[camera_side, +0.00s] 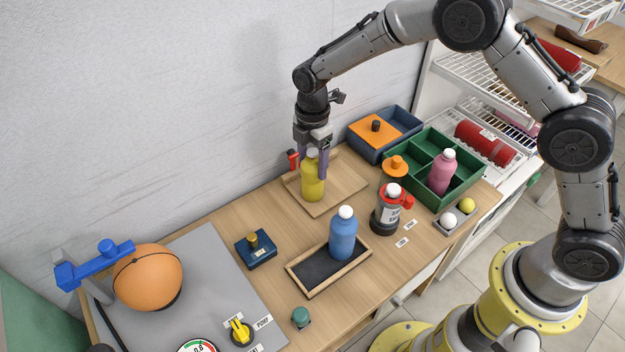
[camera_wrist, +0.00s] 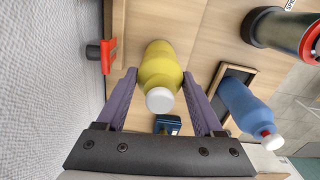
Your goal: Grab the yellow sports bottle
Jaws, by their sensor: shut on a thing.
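The yellow sports bottle (camera_side: 312,184) with a white cap stands upright on a wooden tray (camera_side: 345,190) near the wall in the side view. My gripper (camera_side: 314,165) reaches down from above with its purple fingers on either side of the bottle. In the wrist view the yellow bottle (camera_wrist: 160,70) lies between the two fingers of my gripper (camera_wrist: 157,85), its white cap toward the camera. The gripper is shut on the bottle. Part of the bottle's upper body is hidden behind a finger in the side view.
A blue bottle (camera_side: 343,235) stands in a black-bottomed wooden tray (camera_side: 300,280) in front. A grey-and-red flask (camera_side: 388,215), a green divided crate (camera_side: 470,180) with a pink bottle (camera_side: 442,172), and a blue box (camera_side: 400,125) stand to the right. A red-handled item (camera_side: 293,160) is close left of the gripper.

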